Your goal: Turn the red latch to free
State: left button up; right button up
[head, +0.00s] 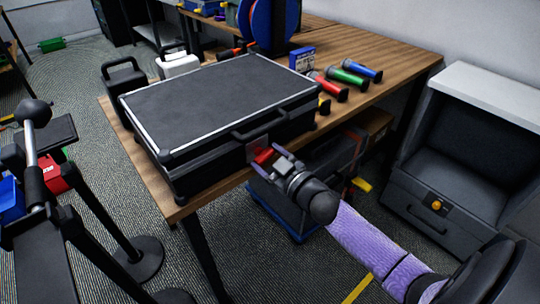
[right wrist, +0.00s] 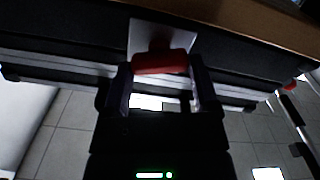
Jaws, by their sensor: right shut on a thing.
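The red latch (head: 264,155) sits on a pale plate on the front side of a closed black case (head: 215,85), near the case's handle. My right gripper (head: 279,160) reaches it from the front right and is shut on the latch. In the right wrist view the red latch (right wrist: 160,63) lies crosswise between the two dark fingers of the right gripper (right wrist: 160,80), in front of the pale plate (right wrist: 150,35). The fingers partly hide the latch in the head view. My left gripper is not in view.
The case lies on a wooden table (head: 360,55). Red (head: 328,88), green (head: 346,76) and blue (head: 363,70) cylinders lie right of it. A blue spool (head: 266,20) stands behind. A grey bin (head: 460,150) stands at the right. A dark crate is under the table.

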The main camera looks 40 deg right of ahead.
jog(key=n, duration=0.2)
jog(key=shift+n+p, duration=0.3)
jog(key=shift+n, duration=0.1)
jog(key=n, duration=0.2)
jog(key=shift+n, duration=0.3)
jog(key=shift+a+f+n, duration=0.1)
jog(key=shift+n, duration=0.8)
jog(key=n, duration=0.3)
jog(key=shift+f, duration=0.1)
jog(key=shift+n, duration=1.2)
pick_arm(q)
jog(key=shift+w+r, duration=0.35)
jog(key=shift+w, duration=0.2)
pick_arm(e)
jog(key=shift+n, duration=0.6)
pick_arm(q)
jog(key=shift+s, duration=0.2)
